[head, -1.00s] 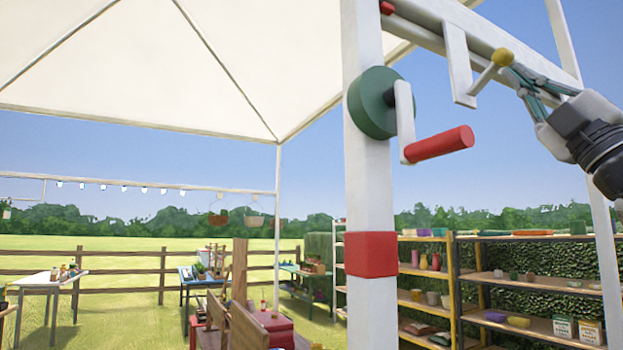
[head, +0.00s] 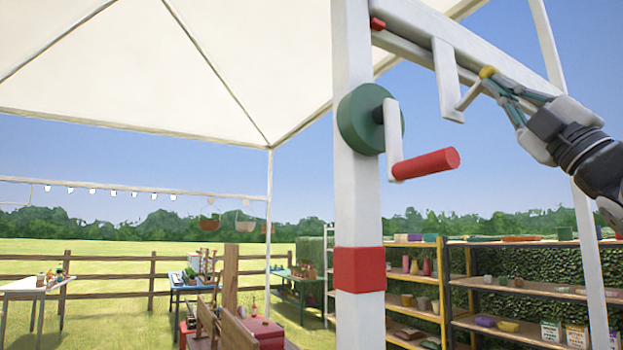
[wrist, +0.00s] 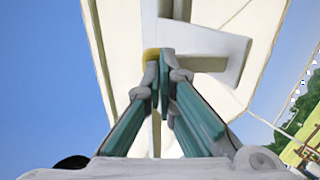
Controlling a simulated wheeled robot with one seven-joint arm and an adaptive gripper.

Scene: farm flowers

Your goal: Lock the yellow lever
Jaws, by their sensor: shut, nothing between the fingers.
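The yellow lever's knob (head: 488,72) sits at the upper end of a pale rod by a white hanging plate (head: 445,75) under the white beam. My gripper (head: 492,83) is shut and empty, with its fingertips at the knob. The fingertips partly cover the knob in the head view. In the wrist view, a strip of the yellow knob (wrist: 152,54) shows just beyond the closed fingertips (wrist: 160,62). They look very close; I cannot tell whether they touch.
A white post (head: 352,210) carries a green wheel (head: 360,118) with a red-handled crank (head: 425,164), left of my gripper. The white beam (head: 480,45) runs above it. Shelves (head: 500,290) stand behind on the right, and open grass (head: 110,255) lies on the left.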

